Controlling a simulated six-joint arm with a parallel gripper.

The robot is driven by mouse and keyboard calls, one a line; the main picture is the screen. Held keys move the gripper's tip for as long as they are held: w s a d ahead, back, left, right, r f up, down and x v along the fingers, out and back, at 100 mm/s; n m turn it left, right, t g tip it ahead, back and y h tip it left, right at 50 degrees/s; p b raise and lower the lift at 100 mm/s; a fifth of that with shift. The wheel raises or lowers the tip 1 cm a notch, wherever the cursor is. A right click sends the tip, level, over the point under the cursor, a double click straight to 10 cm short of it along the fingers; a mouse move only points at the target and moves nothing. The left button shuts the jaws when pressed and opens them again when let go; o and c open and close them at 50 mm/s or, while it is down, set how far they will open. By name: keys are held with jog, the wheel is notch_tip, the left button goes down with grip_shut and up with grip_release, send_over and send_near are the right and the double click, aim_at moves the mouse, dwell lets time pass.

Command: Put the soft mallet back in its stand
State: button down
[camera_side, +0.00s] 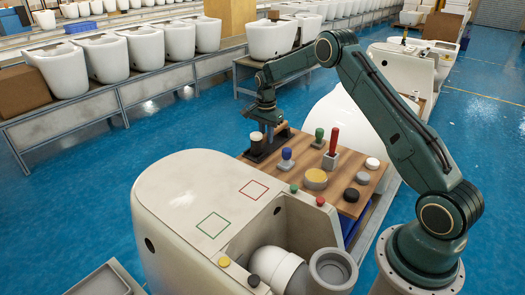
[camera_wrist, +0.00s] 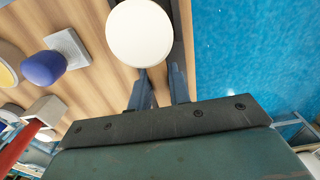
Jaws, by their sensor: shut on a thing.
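The soft mallet's head (camera_side: 256,144), dark with a cream top, is at the far left edge of the wooden board. In the wrist view its round cream face (camera_wrist: 139,33) shows large, just beyond my fingers. My gripper (camera_side: 268,128) points down there, shut on the mallet; its fingers also show in the wrist view (camera_wrist: 160,88). The handle between them is mostly hidden. A dark stand (camera_side: 254,157) is at the head, and its dark edge shows beside the cream face in the wrist view (camera_wrist: 183,30). I cannot tell whether the mallet rests on it.
The wooden board (camera_side: 250,178) carries a blue-knobbed stamp (camera_side: 287,155), a green-knobbed stamp (camera_side: 319,136), a red-handled tool (camera_side: 333,142), a yellow-topped tin (camera_side: 316,179) and several pucks. A toilet (camera_side: 190,190) stands in front. In the wrist view, blue floor lies right of the board.

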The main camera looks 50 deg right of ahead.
dwell(0.3)
jog(key=c, duration=1.2)
grip_release()
jog(key=shift+c, duration=0.2)
jog(key=shift+f, duration=0.1)
notch_tip(320, 180, up, 14)
jog(key=shift+a, duration=0.2)
